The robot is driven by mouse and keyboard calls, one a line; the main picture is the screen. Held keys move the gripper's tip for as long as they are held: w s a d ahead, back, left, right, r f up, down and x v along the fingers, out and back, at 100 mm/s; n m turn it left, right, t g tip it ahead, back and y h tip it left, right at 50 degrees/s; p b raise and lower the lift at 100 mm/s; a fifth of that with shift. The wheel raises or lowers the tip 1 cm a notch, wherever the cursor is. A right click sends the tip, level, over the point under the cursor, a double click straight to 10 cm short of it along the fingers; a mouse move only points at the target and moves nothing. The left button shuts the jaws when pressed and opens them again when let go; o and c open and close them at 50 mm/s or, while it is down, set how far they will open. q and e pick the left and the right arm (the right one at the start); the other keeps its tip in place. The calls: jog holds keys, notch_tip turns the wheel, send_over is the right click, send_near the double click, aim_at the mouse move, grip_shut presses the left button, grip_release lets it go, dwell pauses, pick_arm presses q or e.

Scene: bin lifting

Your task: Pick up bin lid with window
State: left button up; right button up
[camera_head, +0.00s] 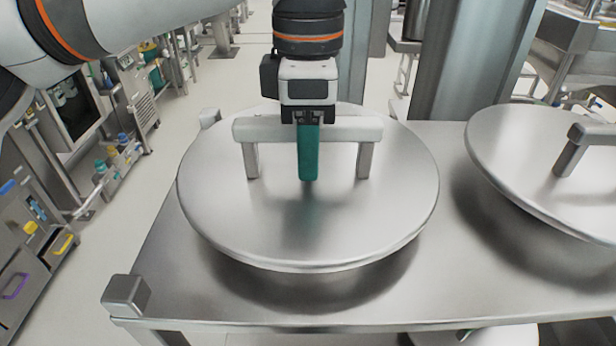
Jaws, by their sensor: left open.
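A round steel lid (235,215) with a raised bar handle (262,128) lies in the middle of the view, over a steel table. No window shows on the part of it that I can see. My left gripper (308,155) points down at the middle of the handle. It is open, with one green finger on the near side of the bar; the other finger is hidden behind the bar and the gripper body. A second round steel lid (520,165) with a similar handle (572,155) is at the right, partly cut off; no window shows on it. My right gripper is not in view.
The steel table (450,285) has a raised corner post (127,295) at front left. A grey column (470,60) stands behind the table. Cabinets and shelves with bottles line the left side, with open floor (165,165) between.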

pick_arm(q)
jog(key=shift+f, duration=0.2)
grip_shut()
dwell(0.3)
dwell(1.1)
jog(key=shift+w+r, duration=0.1)
jog(key=shift+r, duration=0.1)
